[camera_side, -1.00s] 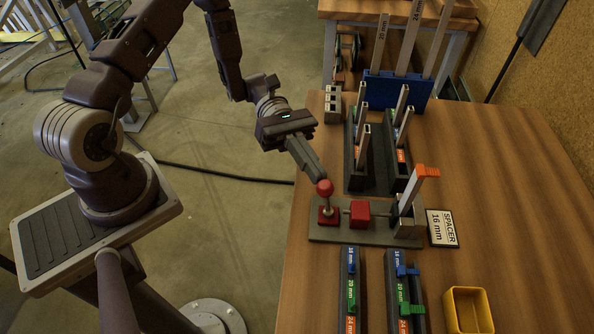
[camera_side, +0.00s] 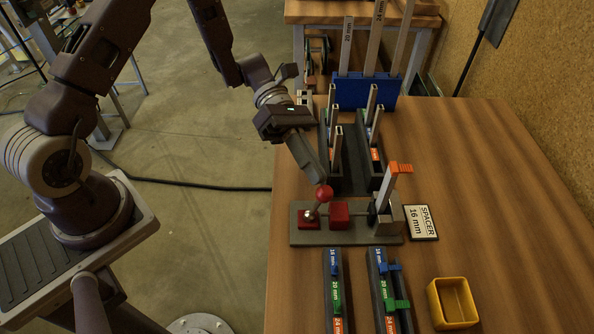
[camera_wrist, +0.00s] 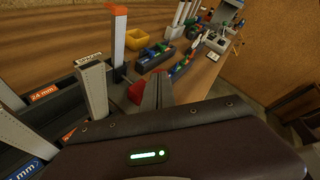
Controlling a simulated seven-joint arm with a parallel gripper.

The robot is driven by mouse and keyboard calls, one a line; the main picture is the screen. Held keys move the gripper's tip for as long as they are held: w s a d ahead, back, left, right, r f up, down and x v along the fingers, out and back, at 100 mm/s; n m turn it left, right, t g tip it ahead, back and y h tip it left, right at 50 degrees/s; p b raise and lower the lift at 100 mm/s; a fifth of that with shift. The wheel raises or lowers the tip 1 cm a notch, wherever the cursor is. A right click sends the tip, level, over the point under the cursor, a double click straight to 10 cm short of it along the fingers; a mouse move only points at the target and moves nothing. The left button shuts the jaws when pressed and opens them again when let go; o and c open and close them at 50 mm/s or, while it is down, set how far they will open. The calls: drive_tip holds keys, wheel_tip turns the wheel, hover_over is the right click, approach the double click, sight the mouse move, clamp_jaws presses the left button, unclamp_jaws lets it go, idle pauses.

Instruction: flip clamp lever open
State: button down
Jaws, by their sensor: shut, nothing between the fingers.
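The clamp lever (camera_side: 316,206) is a thin metal rod with a red ball knob (camera_side: 323,193) in the side view. It rises from a red foot on the grey clamp base (camera_side: 347,239) and leans right, towards the red clamp block (camera_side: 339,214). That block shows partly in the wrist view (camera_wrist: 135,92). A rod runs from it towards the grey holder (camera_side: 389,220), where a metal bar (camera_side: 389,186) with an orange top stands. My gripper (camera_side: 321,186) is shut and empty, its tips at the knob, seemingly touching it.
Racks with upright metal bars (camera_side: 337,150) stand close behind the clamp. Slotted rails (camera_side: 333,290) with coloured pieces lie in front. A "SPACER 16 mm" sign (camera_side: 422,222) and a yellow bin (camera_side: 453,302) are to the right. The table's right side is clear.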

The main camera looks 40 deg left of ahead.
drive_tip(key=shift+r, duration=0.45)
drive_tip(key=v, duration=1.4)
drive_tip(key=shift+r, duration=0.15)
